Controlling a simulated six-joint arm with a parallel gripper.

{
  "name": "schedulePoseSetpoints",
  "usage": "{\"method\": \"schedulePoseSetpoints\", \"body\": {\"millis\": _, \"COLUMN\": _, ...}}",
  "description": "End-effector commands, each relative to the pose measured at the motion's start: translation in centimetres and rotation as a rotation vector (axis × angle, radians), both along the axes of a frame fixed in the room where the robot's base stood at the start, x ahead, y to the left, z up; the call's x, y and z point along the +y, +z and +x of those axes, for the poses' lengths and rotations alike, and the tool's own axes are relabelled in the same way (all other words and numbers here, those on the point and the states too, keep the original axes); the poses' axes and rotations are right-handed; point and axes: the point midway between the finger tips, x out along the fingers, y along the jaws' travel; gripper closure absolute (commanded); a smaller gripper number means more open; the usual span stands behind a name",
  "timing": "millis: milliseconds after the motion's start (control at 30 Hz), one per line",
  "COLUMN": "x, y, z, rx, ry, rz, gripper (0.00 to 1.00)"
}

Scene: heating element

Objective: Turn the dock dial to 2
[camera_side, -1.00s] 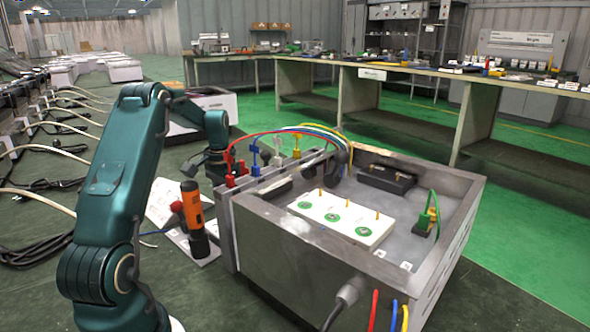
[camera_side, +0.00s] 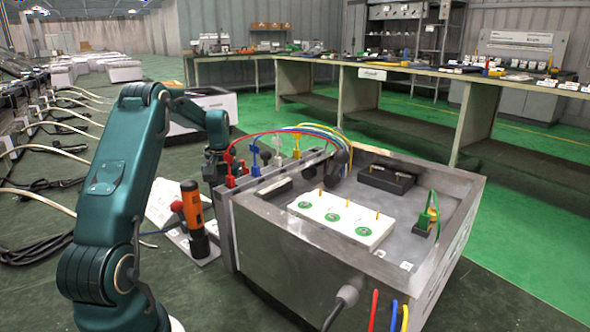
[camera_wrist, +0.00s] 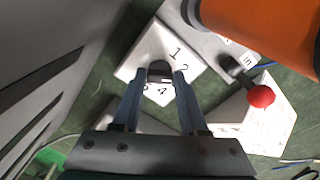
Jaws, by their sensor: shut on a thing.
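The dock dial shows in the wrist view as a dark knob (camera_wrist: 160,70) on a white plate (camera_wrist: 138,62). The numbers 1, 2 and 4 are readable around it, and one more is partly covered. My gripper (camera_wrist: 160,78) has its two blue-grey fingers on either side of the knob and is shut on it. Which number the knob points to cannot be told. In the side view my gripper (camera_side: 213,168) is low behind the left wall of the grey metal box, and the dial is hidden there.
An orange and black tool (camera_side: 193,215) stands left of the metal box (camera_side: 300,255); its orange body (camera_wrist: 265,30) looms at upper right in the wrist view. Colored plugs and cables (camera_side: 255,155) line the box's left edge.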

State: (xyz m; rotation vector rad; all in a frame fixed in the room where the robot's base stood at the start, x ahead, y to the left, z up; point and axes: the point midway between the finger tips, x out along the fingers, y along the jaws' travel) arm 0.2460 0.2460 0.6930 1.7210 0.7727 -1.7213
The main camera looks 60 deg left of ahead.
Motion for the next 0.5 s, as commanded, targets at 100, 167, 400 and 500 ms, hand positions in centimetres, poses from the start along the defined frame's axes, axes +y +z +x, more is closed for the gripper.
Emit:
{"method": "schedulePoseSetpoints", "body": {"millis": 100, "x": -0.01, "y": 0.07, "z": 0.01, "rx": -0.001, "ry": 0.068, "rz": 0.001, "gripper": 1.00}}
{"method": "schedulePoseSetpoints", "body": {"millis": 167, "x": -0.02, "y": 0.08, "z": 0.02, "rx": -0.001, "ry": 0.097, "rz": 0.001, "gripper": 1.00}}
{"method": "schedulePoseSetpoints", "body": {"millis": 400, "x": -0.03, "y": 0.08, "z": 0.03, "rx": -0.001, "ry": 0.170, "rz": 0.001, "gripper": 1.00}}
{"method": "schedulePoseSetpoints", "body": {"millis": 500, "x": -0.03, "y": 0.08, "z": 0.03, "rx": -0.001, "ry": 0.181, "rz": 0.001, "gripper": 1.00}}
